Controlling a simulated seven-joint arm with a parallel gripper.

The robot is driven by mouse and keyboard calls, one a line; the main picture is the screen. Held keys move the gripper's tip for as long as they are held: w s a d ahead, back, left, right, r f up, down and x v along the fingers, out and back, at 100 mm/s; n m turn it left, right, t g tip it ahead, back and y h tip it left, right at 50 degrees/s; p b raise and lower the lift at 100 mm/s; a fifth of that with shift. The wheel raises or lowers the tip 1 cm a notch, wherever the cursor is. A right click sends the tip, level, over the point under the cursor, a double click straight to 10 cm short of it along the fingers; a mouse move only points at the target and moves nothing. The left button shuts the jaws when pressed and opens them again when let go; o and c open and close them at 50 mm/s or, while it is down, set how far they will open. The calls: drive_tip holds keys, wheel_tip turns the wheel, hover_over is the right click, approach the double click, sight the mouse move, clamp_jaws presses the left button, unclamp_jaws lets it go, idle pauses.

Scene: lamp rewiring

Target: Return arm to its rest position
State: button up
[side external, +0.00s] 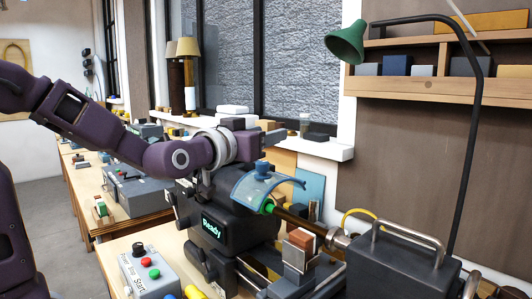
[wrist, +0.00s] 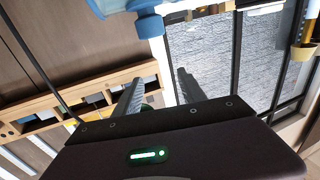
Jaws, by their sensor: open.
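My gripper (side external: 277,133) points to the right above the dark machine with the "Ready" display (side external: 212,226). In the wrist view its two fingers (wrist: 160,78) stand apart with nothing between them. A clear blue curved guard (side external: 279,187) with a blue knob (side external: 262,168) sits on the machine, just below my gripper. The knob also shows at the top of the wrist view (wrist: 150,26), apart from the fingers. My arm reaches in from the left of the side view.
A control box (side external: 150,275) with green and red buttons stands at the front left. A green lamp (side external: 347,43) on a tall black pole rises at the right. A dark motor housing (side external: 400,265) stands at the front right. A wall shelf (side external: 430,89) and windows are behind.

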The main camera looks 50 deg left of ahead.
idle(0.5)
drive_tip(key=s+d+f+m+g+h, duration=0.1)
drive_tip(key=s+f+g, duration=0.3)
drive_tip(key=s, duration=0.5)
drive_tip(key=s+d+f+m+g+h, duration=0.1)
drive_tip(key=s+d+f+g+h, duration=0.1)
drive_tip(key=s+d+f+g, duration=0.2)
drive_tip(key=s+d+f+m+g+h, duration=0.1)
drive_tip(key=s+d+f+g, duration=0.1)
drive_tip(key=s+f, duration=0.7)
drive_tip(key=s+g, duration=0.1)
drive_tip(key=s, duration=0.5)
drive_tip(key=shift+s+d+f+g+h, duration=0.25)
drive_tip(key=shift+d+f+g+h, duration=0.05)
drive_tip(key=shift+d+f+g, duration=0.1)
drive_tip(key=shift+r, duration=0.1)
